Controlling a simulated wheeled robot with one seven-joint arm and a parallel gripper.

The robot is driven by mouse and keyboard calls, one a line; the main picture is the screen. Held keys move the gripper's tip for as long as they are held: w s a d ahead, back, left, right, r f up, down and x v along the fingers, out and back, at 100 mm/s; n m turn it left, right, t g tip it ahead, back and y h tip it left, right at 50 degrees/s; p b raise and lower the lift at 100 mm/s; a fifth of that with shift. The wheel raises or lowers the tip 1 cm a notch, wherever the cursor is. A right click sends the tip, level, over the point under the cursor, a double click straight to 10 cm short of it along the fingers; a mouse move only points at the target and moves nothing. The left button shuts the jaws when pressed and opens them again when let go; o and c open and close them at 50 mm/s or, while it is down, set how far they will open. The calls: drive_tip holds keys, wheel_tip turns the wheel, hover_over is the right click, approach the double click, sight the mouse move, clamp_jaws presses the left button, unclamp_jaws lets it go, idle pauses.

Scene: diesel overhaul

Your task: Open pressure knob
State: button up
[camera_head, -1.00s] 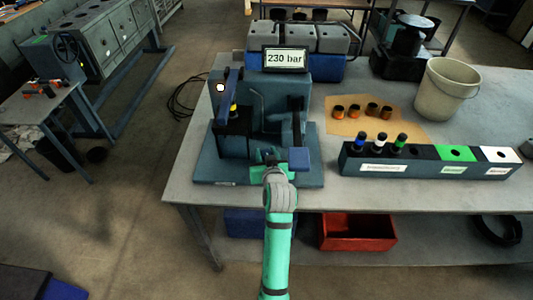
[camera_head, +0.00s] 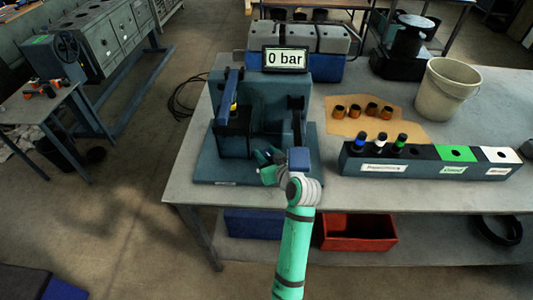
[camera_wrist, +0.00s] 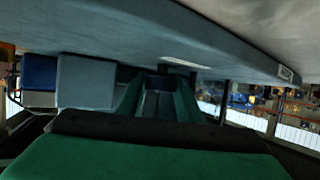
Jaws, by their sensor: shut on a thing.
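The blue-grey pressure test rig (camera_head: 290,110) stands on the table, and its display (camera_head: 285,59) reads 0 bar. My green gripper (camera_head: 266,166) is at the low front of the rig, tilted to the left. In the wrist view my gripper's fingers (camera_wrist: 158,105) close around a dark part, which I take to be the pressure knob (camera_wrist: 158,108). In the head view the knob is hidden by my gripper. A blue lever (camera_head: 232,90) stands upright on the rig's left side. A blue square block (camera_head: 299,157) is just right of my gripper.
A rack (camera_head: 430,165) with several injectors stands to the right on the table (camera_head: 330,192). Behind it are several small nozzles on brown paper (camera_head: 400,120) and a white bucket (camera_head: 446,88). A red bin (camera_head: 358,232) is below the table.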

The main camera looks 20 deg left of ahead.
drive_tip(key=o, duration=1)
drive_tip(key=shift+o, duration=0.2)
